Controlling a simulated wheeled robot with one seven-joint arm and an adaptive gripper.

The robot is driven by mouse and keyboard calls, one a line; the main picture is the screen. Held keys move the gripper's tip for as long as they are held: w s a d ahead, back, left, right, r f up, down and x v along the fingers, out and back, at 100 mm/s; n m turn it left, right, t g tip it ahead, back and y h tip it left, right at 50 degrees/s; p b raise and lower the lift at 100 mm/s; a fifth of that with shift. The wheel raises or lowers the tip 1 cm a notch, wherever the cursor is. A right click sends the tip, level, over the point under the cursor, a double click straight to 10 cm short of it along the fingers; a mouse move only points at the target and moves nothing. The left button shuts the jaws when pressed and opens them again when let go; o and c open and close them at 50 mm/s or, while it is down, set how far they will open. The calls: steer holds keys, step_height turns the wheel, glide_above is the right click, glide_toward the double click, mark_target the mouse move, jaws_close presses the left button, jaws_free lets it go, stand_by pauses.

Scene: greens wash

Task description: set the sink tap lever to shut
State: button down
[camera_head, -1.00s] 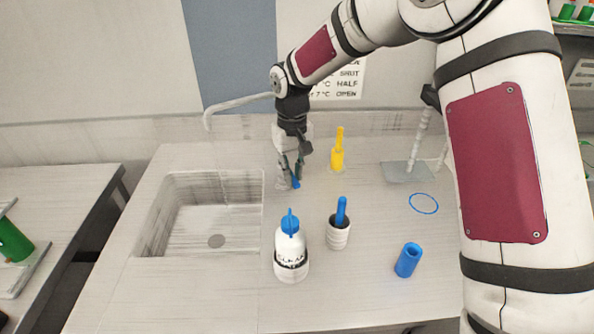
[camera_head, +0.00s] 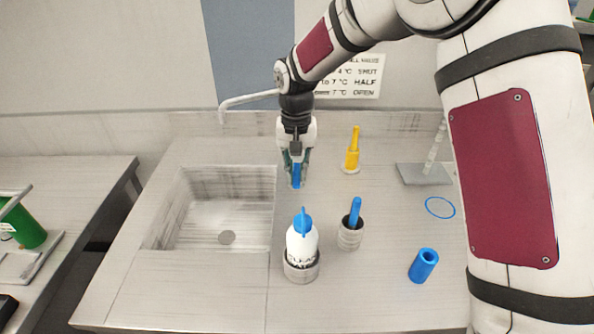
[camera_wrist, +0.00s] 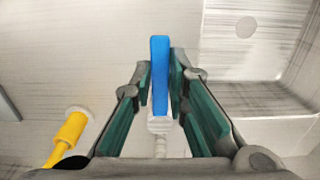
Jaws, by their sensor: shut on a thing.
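The sink tap's blue lever (camera_head: 296,176) is beside the right edge of the sink, below the pale tap spout (camera_head: 250,99). My gripper (camera_head: 297,168) reaches down over it with the fingers on both sides. In the wrist view the blue lever (camera_wrist: 160,72) stands between the green-padded fingers (camera_wrist: 161,85), which are shut on it. The lever points toward the front of the counter. The tap body behind it is mostly hidden by my gripper.
The sink basin (camera_head: 215,215) lies left. A yellow-handled fitting (camera_head: 352,150) stands close right. A white bottle (camera_head: 301,242), a cup with a blue handle (camera_head: 350,232) and a blue cylinder (camera_head: 423,266) stand in front. A sign (camera_head: 350,78) about valve positions is on the wall.

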mark_target(296, 177)
steer(key=shift+r, duration=0.1)
steer(key=c, duration=1.6)
jaws_free()
steer(key=shift+o, duration=0.2)
step_height(296, 177, up, 12)
steer(key=s+d+r+t, duration=0.1)
steer(key=s+d+r, duration=0.6)
steer(key=s+d+t, duration=0.2)
steer(key=s+d, duration=0.4)
steer(key=s, duration=0.6)
steer(key=s+d+t, duration=0.2)
steer(key=s+d, duration=0.4)
steer(key=s, duration=0.6)
steer(key=shift+d+f, duration=0.25)
steer(key=shift+f, duration=0.1)
